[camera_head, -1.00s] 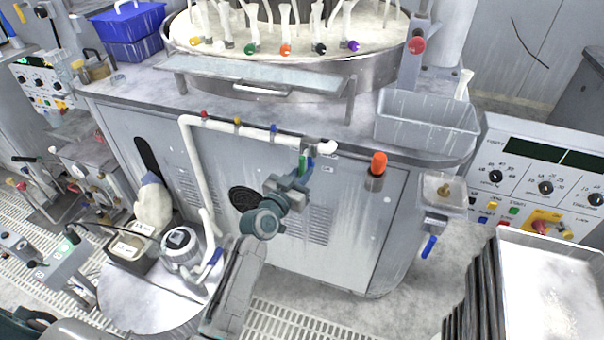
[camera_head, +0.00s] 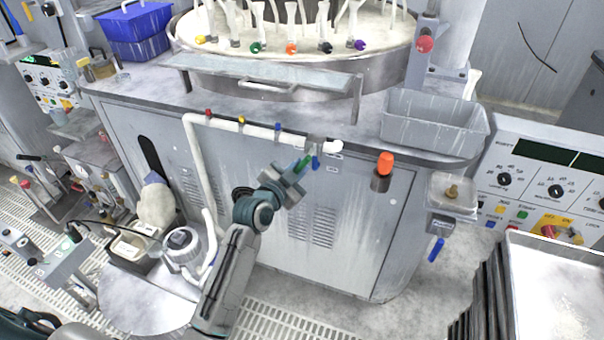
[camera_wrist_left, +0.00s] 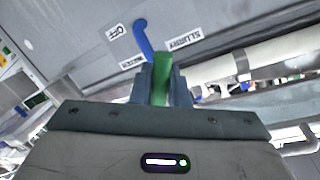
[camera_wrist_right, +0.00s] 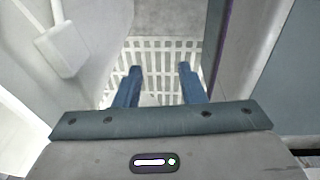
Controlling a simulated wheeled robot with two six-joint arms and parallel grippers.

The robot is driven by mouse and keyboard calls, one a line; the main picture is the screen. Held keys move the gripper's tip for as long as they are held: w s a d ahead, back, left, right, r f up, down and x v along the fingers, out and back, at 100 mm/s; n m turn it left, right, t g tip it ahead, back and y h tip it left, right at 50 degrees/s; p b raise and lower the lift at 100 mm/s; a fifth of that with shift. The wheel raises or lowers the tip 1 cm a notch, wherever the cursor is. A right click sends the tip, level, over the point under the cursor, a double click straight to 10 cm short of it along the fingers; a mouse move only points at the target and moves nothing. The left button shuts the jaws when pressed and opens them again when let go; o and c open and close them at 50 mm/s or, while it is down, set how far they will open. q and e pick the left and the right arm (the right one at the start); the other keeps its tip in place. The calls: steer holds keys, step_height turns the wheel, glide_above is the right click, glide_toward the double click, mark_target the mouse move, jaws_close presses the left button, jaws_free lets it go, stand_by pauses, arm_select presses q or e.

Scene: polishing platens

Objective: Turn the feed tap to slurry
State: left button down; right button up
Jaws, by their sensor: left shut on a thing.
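The feed tap sits at the right end of the white pipe (camera_head: 262,131) on the front of the grey cabinet. A green lever (camera_head: 303,163) and a blue lever (camera_head: 316,163) show there. My left gripper (camera_head: 291,174) is shut on the green lever, which also shows between its fingers in the left wrist view (camera_wrist_left: 161,75). The blue lever (camera_wrist_left: 142,38) stands beyond the fingertips, by an OFF label (camera_wrist_left: 117,31) and a SLURRY label (camera_wrist_left: 185,42); a third label is partly hidden. The tap's body is mostly hidden. My right gripper (camera_wrist_right: 158,85) is open and empty above a floor grating.
An orange knob (camera_head: 385,163) and a small tray (camera_head: 452,190) with a blue handle below it are on the cabinet's right. A grey bin (camera_head: 433,125) stands on the top. A round drum lid (camera_head: 150,300) lies below left. The cabinet front around the tap is clear.

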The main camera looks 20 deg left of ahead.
arm_select(q)
steer(key=m, duration=0.1)
steer(key=a+m, duration=0.1)
steer(key=shift+r+m, duration=0.3)
steer(key=shift+r, duration=0.05)
steer(key=shift+a+r+m+g+y+p, duration=0.3)
steer(key=shift+r+m+y+p, duration=0.25)
steer(key=shift+m, duration=0.55)
steer(key=shift+a+r+m+y+p, duration=0.15)
steer(key=shift+r+m+y+p, duration=0.25)
steer(key=shift+m+p, duration=0.5)
steer(key=shift+a+r+m+y+p, duration=0.1)
steer(key=shift+r+m+y+p, duration=0.15)
steer(key=shift+m, duration=0.45)
steer(key=shift+r+m+y+p, duration=0.1)
steer(key=shift+r+m+p, duration=0.2)
steer(key=shift+m, duration=0.4)
arm_select(e)
steer(key=r, duration=0.1)
steer(key=s+r, duration=0.1)
steer(key=r, duration=0.1)
steer(key=shift+s+d+r, duration=0.1)
steer(key=shift+s+r, duration=0.2)
steer(key=shift+r, duration=0.05)
arm_select(q)
steer(key=shift+m, duration=0.3)
arm_select(e)
steer(key=shift+s, duration=0.15)
